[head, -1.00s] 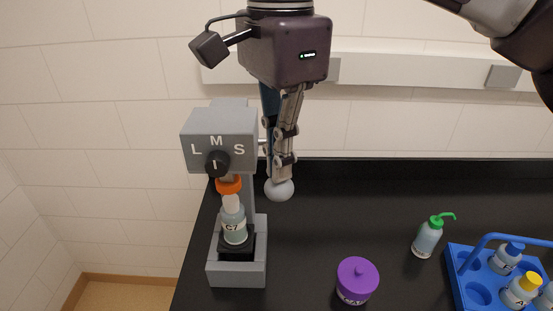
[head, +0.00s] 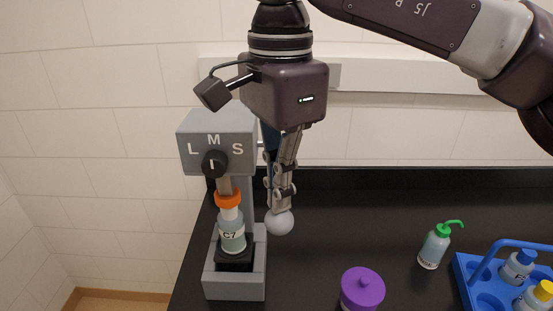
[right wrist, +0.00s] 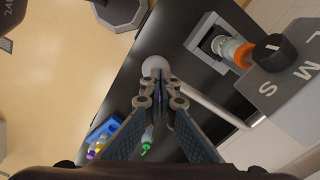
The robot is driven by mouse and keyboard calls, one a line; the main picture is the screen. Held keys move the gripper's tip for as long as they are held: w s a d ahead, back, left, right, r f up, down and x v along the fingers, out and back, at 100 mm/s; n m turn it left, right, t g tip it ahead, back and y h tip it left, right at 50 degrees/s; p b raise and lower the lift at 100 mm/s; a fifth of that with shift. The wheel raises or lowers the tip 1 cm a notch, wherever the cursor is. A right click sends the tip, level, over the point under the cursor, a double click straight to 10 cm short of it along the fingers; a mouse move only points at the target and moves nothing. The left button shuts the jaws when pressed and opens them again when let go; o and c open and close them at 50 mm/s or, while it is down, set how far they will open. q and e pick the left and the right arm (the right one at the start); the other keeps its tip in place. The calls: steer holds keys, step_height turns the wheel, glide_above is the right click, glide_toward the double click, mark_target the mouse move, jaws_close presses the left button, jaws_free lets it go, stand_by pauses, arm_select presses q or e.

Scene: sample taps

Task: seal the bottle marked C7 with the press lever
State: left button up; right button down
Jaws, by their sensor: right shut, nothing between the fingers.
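The bottle marked C7 (head: 231,237) stands upright on the base of the grey press (head: 217,130). The press's orange ring (head: 228,198) is down at the bottle's top, and it also shows in the right wrist view (right wrist: 242,53). The black dial (head: 214,164) has its white mark pointing up towards M. The lever's pale ball knob (head: 279,222) is low at the press's right side. My right gripper (head: 280,208) is shut and empty, pointing down with its fingertips against or just above the knob. My left gripper is not in view.
A purple-lidded jar (head: 362,288) stands in front on the black bench (head: 330,230). A green-topped wash bottle (head: 435,245) and a blue rack (head: 470,270) with bottles are at the right. The bench between the lever and the wash bottle is clear.

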steer(key=shift+f+b, duration=1.05)
steer(key=shift+f, duration=0.7)
steer(key=shift+r, duration=0.15)
step_height(320, 180, up, 16)
steer(key=p, duration=1.3)
steer(key=shift+p, duration=0.3)
